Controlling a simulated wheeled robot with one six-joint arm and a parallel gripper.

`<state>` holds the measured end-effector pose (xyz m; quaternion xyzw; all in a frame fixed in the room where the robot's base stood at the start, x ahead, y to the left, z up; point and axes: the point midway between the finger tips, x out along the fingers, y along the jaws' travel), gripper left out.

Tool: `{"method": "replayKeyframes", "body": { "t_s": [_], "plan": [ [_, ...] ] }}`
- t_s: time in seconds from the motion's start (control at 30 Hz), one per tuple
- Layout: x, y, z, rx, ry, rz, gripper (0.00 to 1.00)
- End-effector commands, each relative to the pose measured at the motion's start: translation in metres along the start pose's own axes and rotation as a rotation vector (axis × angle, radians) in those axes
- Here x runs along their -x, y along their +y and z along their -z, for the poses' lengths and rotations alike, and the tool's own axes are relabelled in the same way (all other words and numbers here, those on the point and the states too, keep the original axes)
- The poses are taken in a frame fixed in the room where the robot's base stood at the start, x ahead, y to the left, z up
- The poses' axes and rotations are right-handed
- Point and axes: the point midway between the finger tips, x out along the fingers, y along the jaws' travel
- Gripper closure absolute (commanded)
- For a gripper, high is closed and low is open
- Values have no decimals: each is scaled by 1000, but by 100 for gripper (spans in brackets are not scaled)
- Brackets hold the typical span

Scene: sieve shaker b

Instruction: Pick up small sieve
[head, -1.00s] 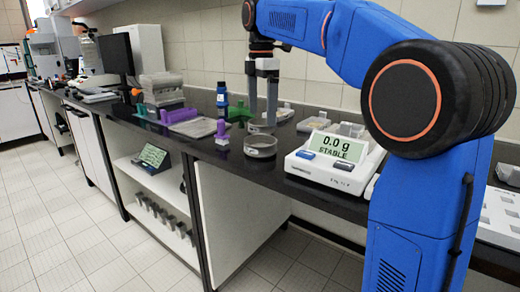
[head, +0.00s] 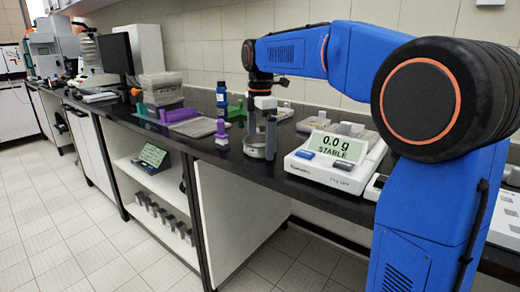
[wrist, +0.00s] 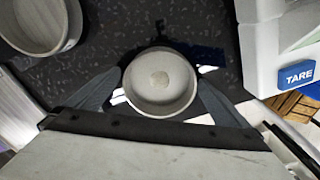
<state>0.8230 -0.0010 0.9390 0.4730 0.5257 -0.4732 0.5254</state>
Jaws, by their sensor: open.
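The small sieve (wrist: 160,82) is a round, shallow grey dish on the dark bench. In the wrist view it lies between the two fingers of my gripper (wrist: 158,98), one finger on each side. The head view shows it low on the bench (head: 254,151), partly hidden by a finger. My gripper (head: 262,143) is open and lowered around it. Whether the fingers touch the rim, I cannot tell.
A second round dish (wrist: 42,22) lies at the upper left of the wrist view. A white balance (head: 325,168) reading 0.0 g stands close on the right. A purple piece (head: 222,133) stands to the left, with a blue bottle (head: 221,97) behind it.

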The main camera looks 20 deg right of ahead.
Motion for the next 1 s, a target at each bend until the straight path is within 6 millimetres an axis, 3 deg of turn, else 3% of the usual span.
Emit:
{"method": "replayKeyframes", "body": {
  "t_s": [0.17, 0.37, 0.73, 1.0],
  "plan": [
    [0, 0, 0, 0, 0, 0, 0],
    [0, 0, 0, 0, 0, 0, 45],
    [8, 1, 0, 0, 0, -3, 46],
    [52, 1, 0, 0, 0, -4, 46]
  ]
}}
